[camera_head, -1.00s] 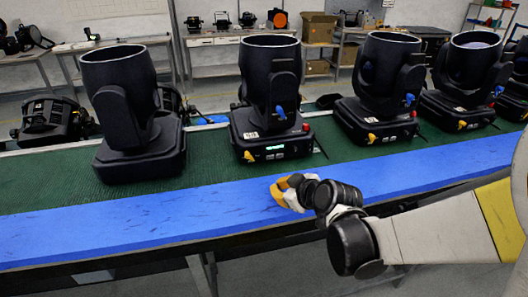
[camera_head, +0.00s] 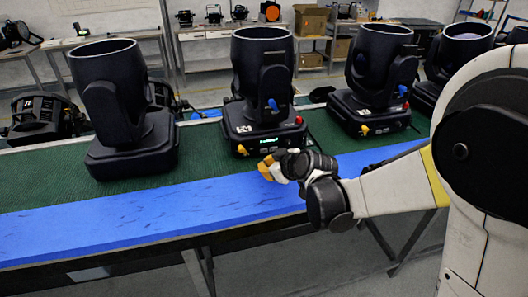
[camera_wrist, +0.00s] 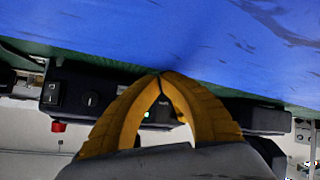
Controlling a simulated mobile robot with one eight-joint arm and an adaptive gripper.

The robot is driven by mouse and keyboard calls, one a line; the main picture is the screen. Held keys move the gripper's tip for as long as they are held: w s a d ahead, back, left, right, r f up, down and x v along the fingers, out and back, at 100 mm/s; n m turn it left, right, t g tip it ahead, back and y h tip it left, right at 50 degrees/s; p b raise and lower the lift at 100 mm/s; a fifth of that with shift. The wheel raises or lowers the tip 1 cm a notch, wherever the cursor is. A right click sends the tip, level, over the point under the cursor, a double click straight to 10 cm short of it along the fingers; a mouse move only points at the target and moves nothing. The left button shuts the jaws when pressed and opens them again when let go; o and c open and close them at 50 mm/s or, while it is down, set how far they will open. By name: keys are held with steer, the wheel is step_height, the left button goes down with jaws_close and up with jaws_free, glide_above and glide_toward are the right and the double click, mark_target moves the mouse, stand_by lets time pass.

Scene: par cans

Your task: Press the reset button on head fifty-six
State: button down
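Several black moving heads stand in a row on the green conveyor; no number on them is legible, so I cannot tell which is fifty-six. The second from the left, a moving head (camera_head: 262,75), has a green-lit display (camera_head: 265,150) on its base front and a red button (camera_head: 298,120) at the base's right corner. My gripper (camera_head: 266,167) is just in front of this base, over the blue strip. In the wrist view its orange fingers (camera_wrist: 160,74) meet at the tips and hold nothing. Behind them, upside down, are a green light (camera_wrist: 147,114), a knob (camera_wrist: 91,99) and a red button (camera_wrist: 58,126).
The blue strip (camera_head: 130,223) runs along the conveyor's near edge, clear apart from my arm above it. Another moving head (camera_head: 135,140) stands to the left and another (camera_head: 375,85) to the right. Yellow plugs (camera_head: 242,150) jut from the bases. Workbenches stand behind.

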mark_target(259, 158)
steer(key=shift+w+a, duration=0.2)
steer(key=shift+w, duration=0.65)
steer(key=shift+w, duration=0.1)
stand_by(0.8)
steer(key=shift+w+a, duration=0.15)
steer(key=shift+w, duration=0.15)
steer(key=shift+w+a, duration=0.1)
steer(key=shift+w, duration=0.25)
stand_by(0.6)
stand_by(0.3)
steer(key=shift+s+d, duration=0.25)
steer(key=shift+s, duration=0.5)
steer(key=shift+s+d, duration=0.25)
steer(key=shift+s, duration=0.55)
steer(key=shift+s+d, duration=0.2)
steer(key=shift+s, duration=0.65)
steer(key=shift+s+d, duration=0.25)
steer(key=shift+s, duration=0.55)
